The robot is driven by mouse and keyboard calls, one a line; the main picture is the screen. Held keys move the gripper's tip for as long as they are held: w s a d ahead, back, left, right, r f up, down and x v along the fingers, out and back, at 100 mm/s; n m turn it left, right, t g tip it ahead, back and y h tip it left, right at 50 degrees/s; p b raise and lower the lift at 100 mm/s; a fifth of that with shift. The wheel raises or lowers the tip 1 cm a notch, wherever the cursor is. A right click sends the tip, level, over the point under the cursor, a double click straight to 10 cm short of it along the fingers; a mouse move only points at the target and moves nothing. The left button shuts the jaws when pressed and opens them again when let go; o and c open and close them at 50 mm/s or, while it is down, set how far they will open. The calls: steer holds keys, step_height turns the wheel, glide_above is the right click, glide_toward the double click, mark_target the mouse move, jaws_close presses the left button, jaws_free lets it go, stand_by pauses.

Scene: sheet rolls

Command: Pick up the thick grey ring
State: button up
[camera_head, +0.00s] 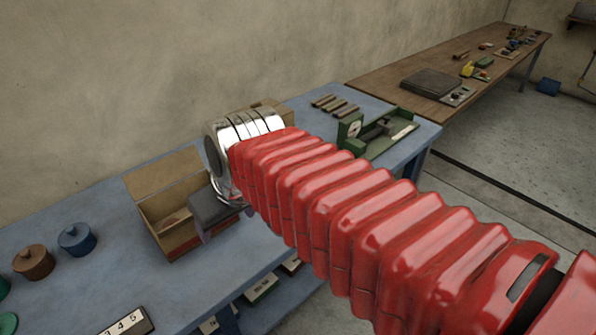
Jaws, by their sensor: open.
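I cannot make out the thick grey ring in the head view; it may be hidden behind my arm or gripper. My gripper (226,222) is a dark grey block below the shiny metal wrist, pointing down at the right side of an open cardboard box (165,240). Small purplish fingertips show at its lower end, apart and partly hidden. I see nothing held between them. The box stands on the blue bench (75,285) with its lid up, and its inside is partly covered by my gripper.
Lidded round pots, blue (77,239) and brown (33,262), stand at left. A number plate (127,324) lies at the front. Several short bars (335,105) and a green device (378,132) lie behind my red arm. A wooden table (400,65) stands beyond. The bench's left middle is clear.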

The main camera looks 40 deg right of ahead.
steer(key=shift+o, duration=0.2)
steer(key=w+d+r, duration=0.1)
steer(key=w+d, duration=0.5)
steer(key=d, duration=0.1)
steer(key=shift+w+d, duration=0.35)
steer(key=shift+d, duration=0.05)
steer(key=w+d+f, duration=0.2)
steer(key=w+d, duration=0.1)
steer(key=d, duration=0.9)
steer(key=w+d+f, duration=0.3)
steer(key=w+d, duration=0.1)
steer(key=d, duration=0.9)
steer(key=shift+m+g, duration=0.3)
steer(key=shift+m, duration=0.1)
steer(key=shift+f, duration=0.15)
steer(key=shift+x, duration=4.3)
steer(key=shift+d, duration=0.1)
steer(key=shift+d+x, duration=0.1)
steer(key=shift+x, duration=1.2)
steer(key=shift+d+x, duration=0.15)
steer(key=shift+x, duration=1.15)
